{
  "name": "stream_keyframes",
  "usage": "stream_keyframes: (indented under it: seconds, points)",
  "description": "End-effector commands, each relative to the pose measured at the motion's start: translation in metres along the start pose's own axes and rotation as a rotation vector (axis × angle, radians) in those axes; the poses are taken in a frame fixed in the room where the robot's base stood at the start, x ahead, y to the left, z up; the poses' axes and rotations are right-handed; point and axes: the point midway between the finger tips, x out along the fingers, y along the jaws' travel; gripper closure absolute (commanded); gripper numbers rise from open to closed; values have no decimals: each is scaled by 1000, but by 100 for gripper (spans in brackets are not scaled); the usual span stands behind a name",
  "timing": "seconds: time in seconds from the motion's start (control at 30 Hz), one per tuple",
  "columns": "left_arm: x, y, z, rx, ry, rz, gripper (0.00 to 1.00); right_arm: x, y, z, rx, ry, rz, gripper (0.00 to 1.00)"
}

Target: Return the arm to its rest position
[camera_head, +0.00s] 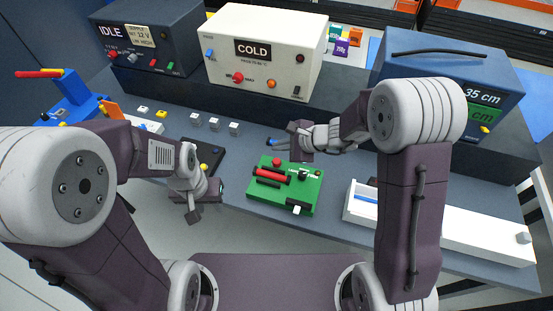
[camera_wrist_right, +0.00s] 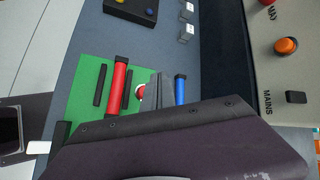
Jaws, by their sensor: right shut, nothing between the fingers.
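My right gripper (camera_head: 276,143) is over the bench behind the green board (camera_head: 262,203). In the right wrist view its grey fingers (camera_wrist_right: 157,90) are shut with nothing between them. A blue rod (camera_wrist_right: 180,89) shows beside the fingers, apart from the red rod (camera_wrist_right: 119,88) on the green board; it also shows near the fingertips in the head view (camera_head: 270,142). My left gripper (camera_head: 193,215) hangs low at the bench's front edge, near the black box (camera_head: 203,153). Its fingers are too small and dark to tell whether they are open.
A cream COLD box (camera_head: 262,25) and a dark IDLE box (camera_head: 150,35) stand at the back. A blue box (camera_head: 448,70) stands at the back right. A long white tray (camera_head: 470,232) lies at right. Several small white blocks (camera_head: 214,124) sit mid-bench.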

Motion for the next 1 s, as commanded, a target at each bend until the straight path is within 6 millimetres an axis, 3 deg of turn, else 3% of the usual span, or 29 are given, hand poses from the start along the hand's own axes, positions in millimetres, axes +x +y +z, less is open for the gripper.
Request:
stream_keyframes:
  seconds: [0.53, 0.67, 0.83, 1.0]
  points:
    - [0, 0, 0, 0, 0, 0, 64, -1, -2, -1, 1, 1, -4, 100]
    - [0, 0, 0, 0, 0, 0, 64, -29, -24, 8, -36, 5, -69, 100]
    - [0, 0, 0, 0, 0, 0, 64, -78, 37, 5, -423, 55, 122, 100]
    - [0, 0, 0, 0, 0, 0, 64, -125, 113, -31, -864, 120, 412, 100]
